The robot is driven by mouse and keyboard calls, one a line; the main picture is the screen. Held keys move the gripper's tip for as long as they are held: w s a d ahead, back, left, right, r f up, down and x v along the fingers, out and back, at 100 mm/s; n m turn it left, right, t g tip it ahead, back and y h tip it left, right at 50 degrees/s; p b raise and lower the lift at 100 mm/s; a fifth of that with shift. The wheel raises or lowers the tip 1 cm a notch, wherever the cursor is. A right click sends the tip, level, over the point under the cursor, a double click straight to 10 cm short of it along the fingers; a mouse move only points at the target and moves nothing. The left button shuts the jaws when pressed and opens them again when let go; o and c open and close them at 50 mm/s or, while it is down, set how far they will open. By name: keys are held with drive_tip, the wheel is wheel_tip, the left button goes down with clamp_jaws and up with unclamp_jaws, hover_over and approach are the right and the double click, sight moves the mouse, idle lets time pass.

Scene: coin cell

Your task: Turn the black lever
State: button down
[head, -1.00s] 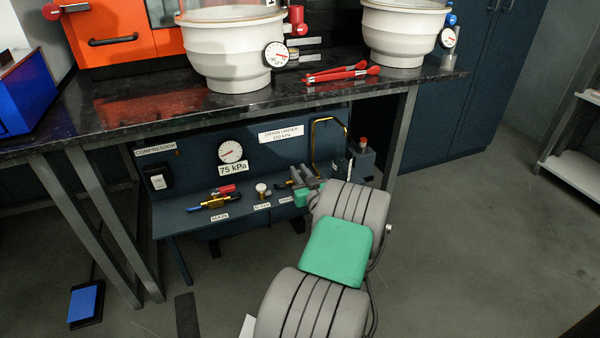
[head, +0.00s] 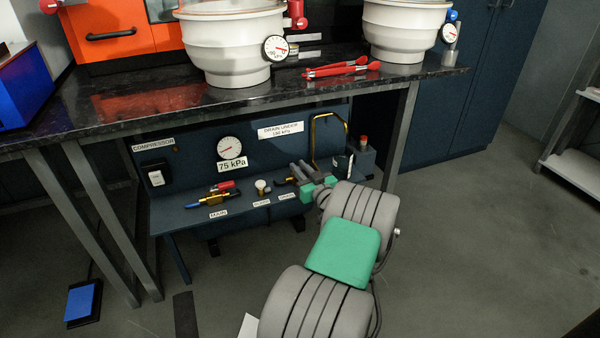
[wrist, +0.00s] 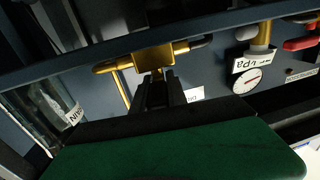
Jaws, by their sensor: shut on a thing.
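The brass drain valve (head: 292,181) sits at the right end of the dark blue panel's shelf, partly behind my gripper. My gripper (head: 299,171) reaches it from the right, its grey fingers over the valve. In the wrist view the brass valve body (wrist: 155,58) lies just beyond my fingertips (wrist: 158,78), which are close together at its stem. My gripper is shut on the black lever, which is largely hidden between the fingers, so its exact angle cannot be told.
On the same shelf are a brass valve with a red lever (head: 216,195) and a small knob (head: 261,186). A gauge (head: 229,148) hangs above a 75 kPa sign. A bent brass pipe (head: 314,135) rises behind my gripper. The black countertop (head: 230,103) overhangs the panel.

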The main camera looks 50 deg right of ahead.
drive_tip(key=shift+s+d+f+n+t+y, duration=0.1)
drive_tip(key=shift+n+t+y, duration=0.25)
drive_tip(key=shift+n+y, duration=0.85)
drive_tip(key=shift+d+n+t+y, duration=0.1)
drive_tip(key=shift+n+t+y, duration=0.45)
drive_tip(key=shift+y, duration=1.15)
drive_tip(key=shift+n+y, duration=0.45)
drive_tip(key=shift+y, duration=0.15)
drive_tip(key=c, duration=1.5)
unclamp_jaws()
drive_tip(key=shift+o, duration=0.9)
drive_tip(key=shift+r, duration=0.2)
